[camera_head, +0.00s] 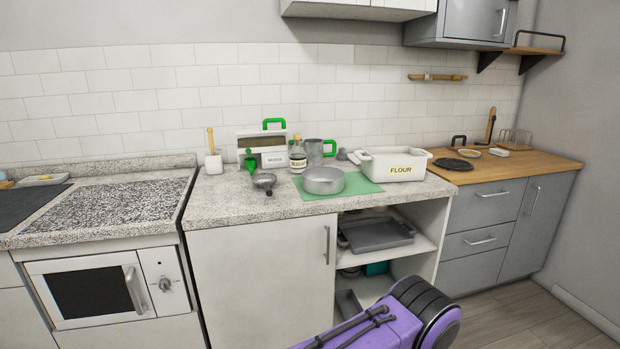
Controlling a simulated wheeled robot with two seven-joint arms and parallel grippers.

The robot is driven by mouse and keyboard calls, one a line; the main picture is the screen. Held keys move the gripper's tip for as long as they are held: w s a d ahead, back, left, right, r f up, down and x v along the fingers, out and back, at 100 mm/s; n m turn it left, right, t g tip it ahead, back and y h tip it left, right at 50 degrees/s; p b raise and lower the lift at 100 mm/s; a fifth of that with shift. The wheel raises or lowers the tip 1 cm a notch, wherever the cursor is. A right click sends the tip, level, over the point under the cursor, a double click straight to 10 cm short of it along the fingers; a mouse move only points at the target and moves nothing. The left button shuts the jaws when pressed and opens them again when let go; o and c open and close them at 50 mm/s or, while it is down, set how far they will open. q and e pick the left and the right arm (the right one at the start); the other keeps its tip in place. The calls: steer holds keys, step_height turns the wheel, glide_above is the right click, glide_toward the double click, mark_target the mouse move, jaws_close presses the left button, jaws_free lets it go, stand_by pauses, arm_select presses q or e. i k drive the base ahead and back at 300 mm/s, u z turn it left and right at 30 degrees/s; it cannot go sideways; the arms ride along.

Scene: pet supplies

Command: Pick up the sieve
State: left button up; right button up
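A small round grey metal piece with a short dark handle (264,180) sits on the speckled counter, left of the green mat. It looks like the sieve, but its mesh is too small to make out. Its handle points toward the counter's front edge. Nothing is touching it from above. I can make out neither my left nor my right gripper in the head view.
A round metal pan (323,181) stands on the green mat (364,186). Behind are a bottle (298,157), a metal jug (314,153) and a green scoop (250,162). A white FLOUR box (395,165) stands right. The counter's left front (225,203) is clear.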

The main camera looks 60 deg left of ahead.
mark_target(265, 180)
steer(key=i, duration=0.95)
steer(key=u, duration=2.6)
steer(key=i, duration=1)
steer(key=z, duration=0.05)
